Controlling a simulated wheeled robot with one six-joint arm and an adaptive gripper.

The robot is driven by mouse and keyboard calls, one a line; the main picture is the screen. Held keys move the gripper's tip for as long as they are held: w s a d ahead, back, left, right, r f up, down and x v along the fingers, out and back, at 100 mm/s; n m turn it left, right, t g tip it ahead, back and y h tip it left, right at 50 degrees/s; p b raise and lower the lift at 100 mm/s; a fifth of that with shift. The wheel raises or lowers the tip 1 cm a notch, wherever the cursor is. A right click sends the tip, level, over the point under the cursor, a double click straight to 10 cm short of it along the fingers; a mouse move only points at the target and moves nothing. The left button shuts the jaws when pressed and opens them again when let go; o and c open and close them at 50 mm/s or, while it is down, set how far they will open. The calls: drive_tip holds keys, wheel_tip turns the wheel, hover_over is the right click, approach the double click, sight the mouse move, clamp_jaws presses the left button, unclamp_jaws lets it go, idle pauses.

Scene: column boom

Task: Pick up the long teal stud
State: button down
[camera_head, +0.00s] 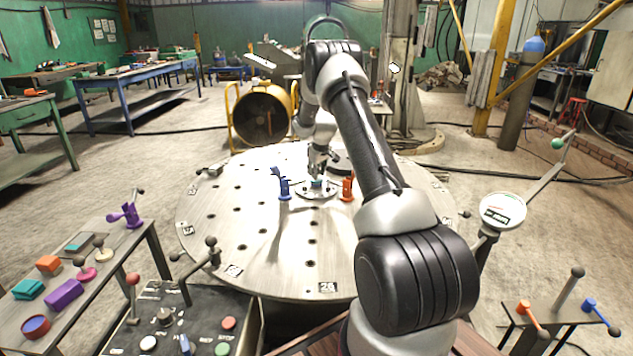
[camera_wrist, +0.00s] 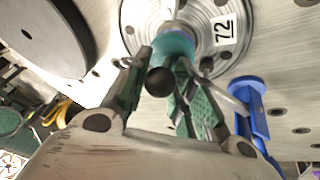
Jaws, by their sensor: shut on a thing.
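The teal stud (camera_wrist: 174,46) stands at the middle of a round metal flange marked 72 (camera_wrist: 222,32) in the wrist view. A dark ball (camera_wrist: 160,81) shows at its near end. My gripper (camera_wrist: 158,68) has its green-padded fingers on either side of the stud and is shut on it. In the head view, my gripper (camera_head: 319,165) points down at the flange (camera_head: 316,194) on the big round table, and only a little teal (camera_head: 317,183) shows beneath it. The stud's lower end is hidden, so I cannot tell whether it is still seated.
A blue clamp (camera_head: 284,189) stands close left of the flange and an orange clamp (camera_head: 347,188) close right. The round table (camera_head: 215,215) is otherwise mostly clear. A side bench (camera_head: 110,265) with coloured parts and a control panel (camera_head: 200,325) stand at the front left.

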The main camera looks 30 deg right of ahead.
wheel_tip(320, 180, up, 18)
idle(0.8)
idle(0.5)
